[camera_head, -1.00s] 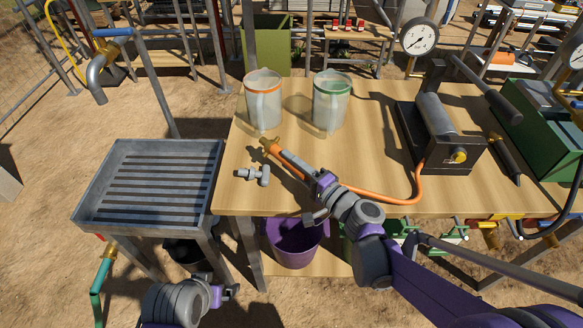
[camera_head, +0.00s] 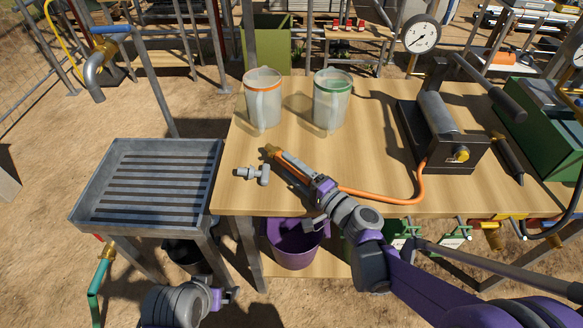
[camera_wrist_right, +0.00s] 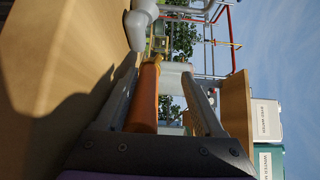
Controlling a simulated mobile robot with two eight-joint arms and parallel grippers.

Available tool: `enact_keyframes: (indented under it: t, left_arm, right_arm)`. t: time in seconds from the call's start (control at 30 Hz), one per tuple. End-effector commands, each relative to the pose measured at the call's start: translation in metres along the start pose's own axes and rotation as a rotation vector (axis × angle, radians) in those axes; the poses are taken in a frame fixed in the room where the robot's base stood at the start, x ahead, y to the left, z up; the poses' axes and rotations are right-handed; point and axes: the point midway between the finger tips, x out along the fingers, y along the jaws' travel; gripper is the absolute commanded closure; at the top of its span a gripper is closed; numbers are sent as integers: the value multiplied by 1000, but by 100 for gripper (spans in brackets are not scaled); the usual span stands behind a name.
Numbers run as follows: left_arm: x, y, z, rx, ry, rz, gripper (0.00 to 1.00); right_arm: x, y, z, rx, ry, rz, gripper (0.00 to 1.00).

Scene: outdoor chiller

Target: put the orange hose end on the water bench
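The orange hose end (camera_head: 272,153), with a brass tip, is over the wooden bench top (camera_head: 375,150). Its hose runs right to a black hand pump. My right gripper (camera_head: 290,168) is open around the hose end. In the right wrist view the orange body (camera_wrist_right: 148,95) lies against the left finger, with a gap to the right finger. I cannot tell whether it touches the wood. My left gripper (camera_head: 228,295) is low in front of the grey slatted bench; its fingers are too small to read. No readable label marks either bench as the water bench.
A grey slatted bench (camera_head: 150,146) stands at the left under a blue-handled tap (camera_head: 110,30). A small metal valve (camera_head: 252,174) lies left of the hose end. Two jugs (camera_head: 263,95) (camera_head: 332,98) stand behind it. The pump (camera_head: 440,150) stands at the right.

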Motion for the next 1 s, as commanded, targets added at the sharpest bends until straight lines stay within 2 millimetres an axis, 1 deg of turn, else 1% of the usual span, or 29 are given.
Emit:
enact_keyframes:
  t: [0.4,0.47,0.57,0.67,0.9,1.0]
  left_arm:
    - [0,0,0,0,0,0,0]
    - [-3,0,-1,0,1,0,0]
    - [-11,0,-5,0,4,0,0]
    - [-9,0,-4,0,3,0,0]
    - [-10,0,-5,0,4,0,0]
    - [-10,0,-5,0,4,0,0]
  right_arm:
    - [0,-1,0,0,0,0,33]
    - [0,-4,0,0,0,0,33]
    - [0,-15,0,0,0,-1,33]
    - [-19,-12,-1,-1,4,0,33]
    - [-74,-12,-1,-1,6,1,33]
    - [-93,-12,-1,-1,4,0,33]
